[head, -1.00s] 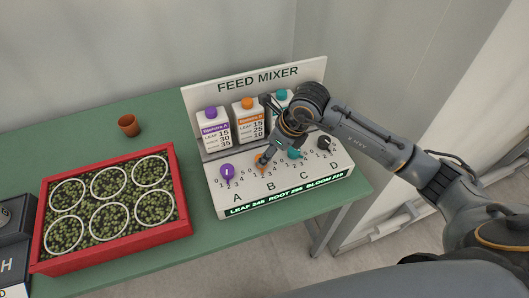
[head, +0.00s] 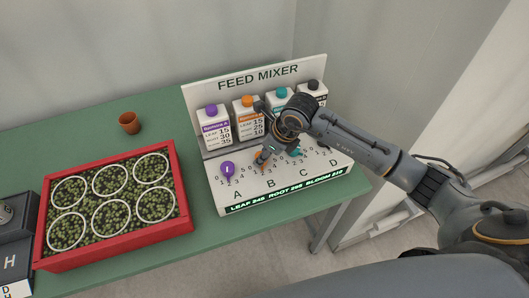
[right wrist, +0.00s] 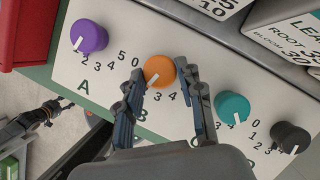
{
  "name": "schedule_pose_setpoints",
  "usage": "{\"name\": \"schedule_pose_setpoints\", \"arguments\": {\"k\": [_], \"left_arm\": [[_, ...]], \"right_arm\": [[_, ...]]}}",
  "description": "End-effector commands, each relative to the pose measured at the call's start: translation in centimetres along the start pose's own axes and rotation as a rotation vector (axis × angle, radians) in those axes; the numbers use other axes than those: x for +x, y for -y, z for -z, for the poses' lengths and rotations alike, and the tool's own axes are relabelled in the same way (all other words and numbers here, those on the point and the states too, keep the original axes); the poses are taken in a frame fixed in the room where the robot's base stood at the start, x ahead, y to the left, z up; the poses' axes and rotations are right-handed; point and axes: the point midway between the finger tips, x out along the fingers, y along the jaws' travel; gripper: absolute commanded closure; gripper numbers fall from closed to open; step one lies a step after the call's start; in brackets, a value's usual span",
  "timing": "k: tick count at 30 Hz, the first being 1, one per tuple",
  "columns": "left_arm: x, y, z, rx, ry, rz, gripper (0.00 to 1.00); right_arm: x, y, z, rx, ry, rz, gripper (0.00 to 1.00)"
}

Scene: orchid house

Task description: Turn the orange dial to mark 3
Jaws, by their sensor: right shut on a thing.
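The feed mixer (head: 318,72) has a white sloping panel with dials and numbers. The orange dial (right wrist: 160,69) is above the letter B in the right wrist view; it is small and partly covered in the head view (head: 259,158). Its white pointer aims down-left in the right wrist view, to the left of marks 3 and 4; the lower marks are hidden by a finger. My right gripper (right wrist: 161,74) has its fingertips on both sides of the orange dial and is shut on it. A dark gripper-like part, seemingly my left gripper (right wrist: 52,108), shows at the left edge; its jaws are unclear.
A purple dial (right wrist: 89,37) is left of the orange one; a teal dial (right wrist: 232,107) and a black dial (right wrist: 290,137) are to the right. Cartons (head: 217,127) stand behind the panel. A red crate (head: 175,160) and terracotta pot (head: 129,123) are at the left.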

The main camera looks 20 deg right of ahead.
Motion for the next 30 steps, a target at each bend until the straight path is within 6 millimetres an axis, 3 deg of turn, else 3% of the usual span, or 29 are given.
{"name": "schedule_pose_setpoints", "arguments": {"k": [8, 21, 30], "left_arm": [[1.3, 0.0, -0.1, 0.0, 0.0, 0.0, 0.6], [5.8, -0.1, -0.5, 0.0, 0.0, 0.0, 0.6], [7.7, -0.1, -0.7, 0.0, 0.0, 0.0, 0.6]], "right_arm": [[0.3, 0.2, 0.1, -0.06, 0.001, -0.023, 0.94], [0.5, 0.5, 0.1, -0.336, 0.001, -0.137, 0.94], [0.3, 0.5, 0.0, -0.473, 0.0, -0.195, 0.94]]}}
